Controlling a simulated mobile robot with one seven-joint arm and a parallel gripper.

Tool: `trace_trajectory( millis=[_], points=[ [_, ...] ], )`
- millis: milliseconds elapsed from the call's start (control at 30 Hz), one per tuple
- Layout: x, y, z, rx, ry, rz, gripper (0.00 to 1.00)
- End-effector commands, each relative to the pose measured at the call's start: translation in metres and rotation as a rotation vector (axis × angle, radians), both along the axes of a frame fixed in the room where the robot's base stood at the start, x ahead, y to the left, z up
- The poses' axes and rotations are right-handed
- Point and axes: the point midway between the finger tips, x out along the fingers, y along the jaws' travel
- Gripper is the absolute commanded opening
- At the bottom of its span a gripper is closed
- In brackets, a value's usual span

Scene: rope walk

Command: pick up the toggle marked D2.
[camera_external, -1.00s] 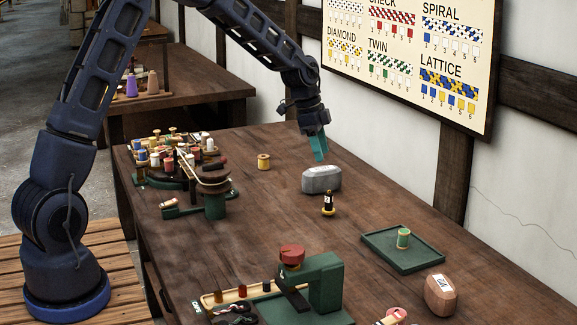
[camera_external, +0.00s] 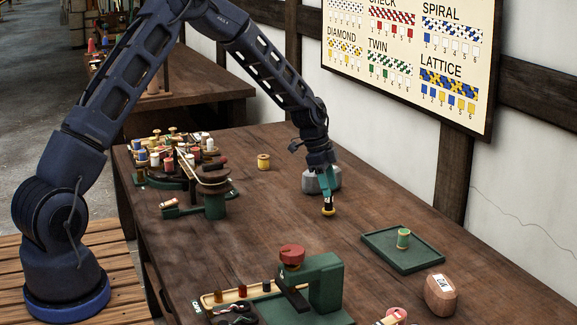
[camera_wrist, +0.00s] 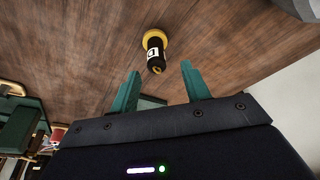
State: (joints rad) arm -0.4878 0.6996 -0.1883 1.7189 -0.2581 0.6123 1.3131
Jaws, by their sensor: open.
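The toggle (camera_external: 328,210) is a small dark piece with a yellow base, standing upright on the brown table. In the wrist view the toggle (camera_wrist: 154,56) shows a white label with a "D"; the rest of the mark is not readable. In the wrist view my gripper (camera_wrist: 160,69) is open and empty, and the toggle shows just beyond the gap between the fingertips.
A grey block (camera_external: 335,181) stands close behind the toggle, partly hidden by my gripper. A yellow spool (camera_external: 263,162) stands farther back. A green tray (camera_external: 385,254) with a spool is at the right. Bare table lies in front of the toggle.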

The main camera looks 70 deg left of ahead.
Motion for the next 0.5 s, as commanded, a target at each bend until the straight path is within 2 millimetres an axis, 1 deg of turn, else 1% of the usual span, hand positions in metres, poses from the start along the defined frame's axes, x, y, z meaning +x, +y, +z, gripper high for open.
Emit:
trace_trajectory(
  millis=[167, 400, 500],
  points=[
    [0.0, -0.002, -0.015, 0.0, 0.001, -0.001, 0.47],
    [0.003, -0.007, -0.046, 0.0, 0.001, -0.001, 0.47],
    [0.004, -0.008, -0.05, 0.001, 0.001, -0.001, 0.47]
  ],
)
